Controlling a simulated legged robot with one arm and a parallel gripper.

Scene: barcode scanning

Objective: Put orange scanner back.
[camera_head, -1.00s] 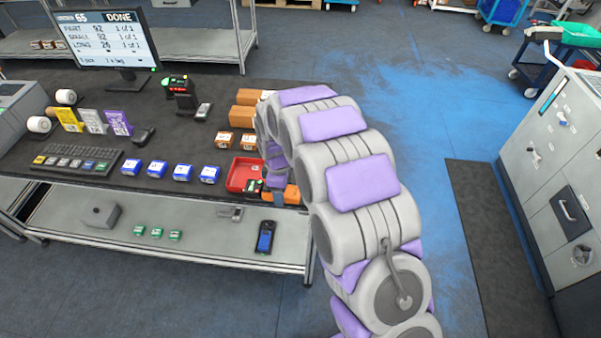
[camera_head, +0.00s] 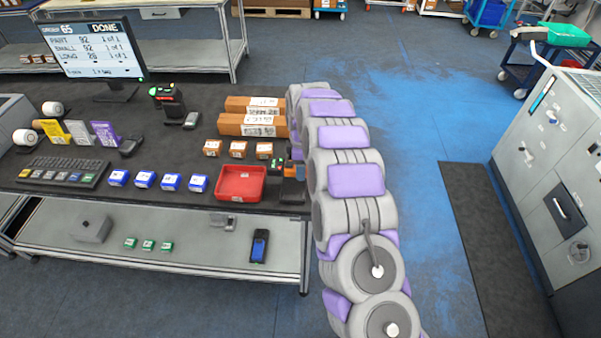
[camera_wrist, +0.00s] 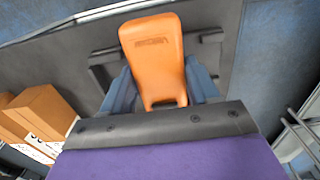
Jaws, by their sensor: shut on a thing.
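The orange scanner (camera_wrist: 152,50) is between the fingers of my gripper (camera_wrist: 158,82) in the wrist view, its orange back toward the camera. In the head view a small part of the scanner (camera_head: 289,167) shows at the right end of the dark bench, beside my arm. My gripper is shut on it. A dark stand or holder (camera_wrist: 103,60) shows behind the scanner in the wrist view. A black base (camera_head: 293,193) shows below it at the bench corner in the head view. Whether the scanner touches either is hidden.
A red tray (camera_head: 240,184) stands just left of the scanner. Small orange-brown boxes (camera_head: 238,149) and long cartons (camera_head: 250,124) lie behind it. Blue boxes (camera_head: 171,182) line the front edge. A blue-and-black handheld device (camera_head: 259,245) lies on the lower shelf. Open floor (camera_head: 420,130) lies right of the bench.

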